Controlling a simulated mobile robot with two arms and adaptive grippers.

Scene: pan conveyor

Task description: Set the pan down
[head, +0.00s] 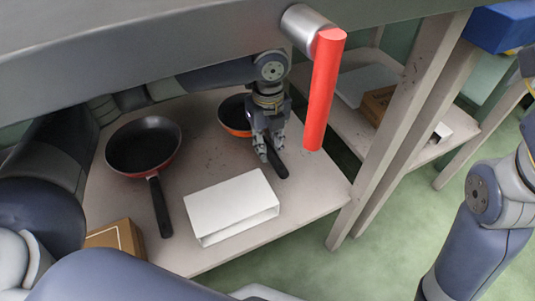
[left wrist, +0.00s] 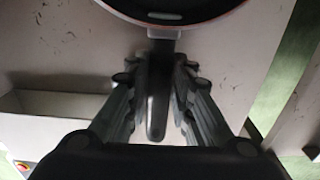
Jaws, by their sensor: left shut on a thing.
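A small orange-rimmed pan with a dark inside (head: 234,118) is at the back of the lower shelf (head: 310,185), partly hidden by my left arm and gripper. My left gripper (head: 267,152) points down and is shut on its black handle, whose end sticks out toward the front right. In the left wrist view the handle (left wrist: 157,105) runs between the fingers, with the pan's rim (left wrist: 180,22) at the top. The pan looks level, at or very near the shelf surface; I cannot tell whether it touches. My right gripper is not in view.
A larger dark pan with a red outside (head: 143,147) sits to the left on the shelf. A white box (head: 232,206) lies in front of the gripper, and a brown box (head: 116,237) is at front left. A red bar (head: 324,90) hangs close by on the right.

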